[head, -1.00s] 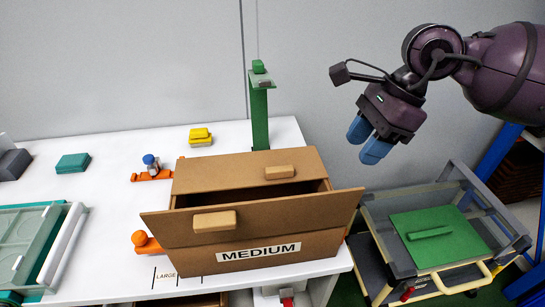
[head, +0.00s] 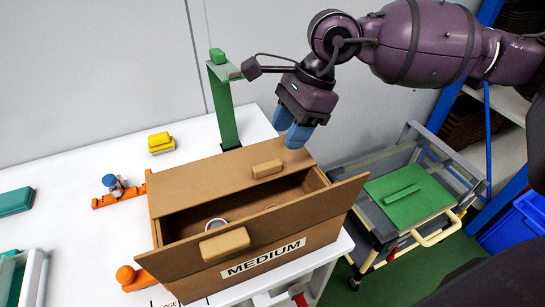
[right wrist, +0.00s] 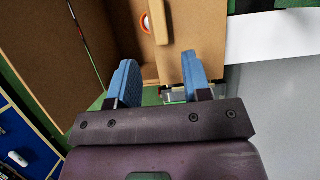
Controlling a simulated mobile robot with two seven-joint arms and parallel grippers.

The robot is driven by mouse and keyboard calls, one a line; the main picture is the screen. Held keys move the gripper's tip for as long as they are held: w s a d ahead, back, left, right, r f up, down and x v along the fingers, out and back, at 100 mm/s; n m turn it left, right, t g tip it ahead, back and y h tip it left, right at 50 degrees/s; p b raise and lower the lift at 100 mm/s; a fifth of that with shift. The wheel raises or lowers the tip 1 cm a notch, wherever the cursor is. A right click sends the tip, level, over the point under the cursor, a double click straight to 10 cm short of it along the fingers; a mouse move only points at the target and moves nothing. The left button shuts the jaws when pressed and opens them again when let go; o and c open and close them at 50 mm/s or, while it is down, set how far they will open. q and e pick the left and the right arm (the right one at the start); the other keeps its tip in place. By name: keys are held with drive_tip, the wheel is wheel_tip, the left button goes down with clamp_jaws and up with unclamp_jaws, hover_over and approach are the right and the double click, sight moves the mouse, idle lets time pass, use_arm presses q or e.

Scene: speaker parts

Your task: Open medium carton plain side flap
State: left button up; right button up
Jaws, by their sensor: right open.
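The medium carton (head: 282,245) is a brown box marked MEDIUM on the white table. Its near flap (head: 318,214) with a block handle (head: 224,242) leans outward. The far flap (head: 212,186), with another block handle (head: 267,169), lies over the back part of the opening. A round white-rimmed item (head: 215,223) shows inside. My right gripper (head: 293,128) is open and empty, its blue fingers just behind the carton's far right corner. In the right wrist view, my right gripper (right wrist: 163,82) has carton board (right wrist: 200,30) beyond its spread fingers. My left gripper is not in view.
A green post (head: 224,112) stands behind the carton, close to my right gripper. A cart (head: 425,150) with a green lid (head: 409,195) is at right. Orange parts (head: 120,192) and a yellow block (head: 160,142) lie left of the carton.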

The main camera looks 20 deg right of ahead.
sight(273, 162)
drive_tip(key=x, duration=0.7)
drive_tip(key=shift+a+b, duration=0.1)
drive_tip(key=shift+b, duration=0.25)
clamp_jaws()
